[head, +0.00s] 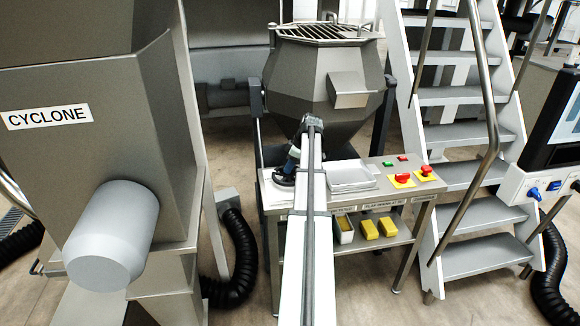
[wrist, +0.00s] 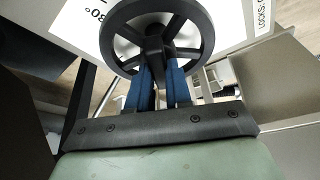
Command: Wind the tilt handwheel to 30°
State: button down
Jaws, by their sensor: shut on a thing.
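The tilt handwheel is a black wheel with spokes and a central hub. In the wrist view its rim (wrist: 207,40) fills the top middle, in front of a white plate. In the head view the handwheel (head: 281,178) shows at the left end of the steel table, partly hidden by my arm. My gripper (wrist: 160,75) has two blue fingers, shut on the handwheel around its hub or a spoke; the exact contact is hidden. In the head view my gripper (head: 293,158) reaches down to the wheel. A white label (wrist: 88,18) beside the wheel carries large, partly cut-off figures.
A grey tilting vessel (head: 315,85) stands behind the table. On the table are a shallow tray (head: 351,176) and red stop buttons (head: 402,177). Yellow blocks (head: 369,229) lie on the lower shelf. A cyclone housing (head: 90,130) stands left and steps (head: 456,135) stand right.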

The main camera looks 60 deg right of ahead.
jog(key=m+h, duration=0.1)
jog(key=m, duration=0.1)
jog(key=m+h, duration=0.1)
jog(key=m, duration=0.4)
jog(key=shift+a+h, duration=0.3)
jog(key=shift+h, duration=0.1)
jog(key=m+h, duration=0.1)
jog(key=m, duration=0.2)
jog(key=m+g+h, duration=0.1)
jog(key=m, duration=0.2)
jog(key=shift+m, duration=0.3)
jog(key=c, duration=1)
grip_release()
jog(key=shift+c, duration=0.2)
jog(key=v, duration=1.4)
jog(key=shift+w, duration=0.25)
jog(key=shift+a+f, duration=0.1)
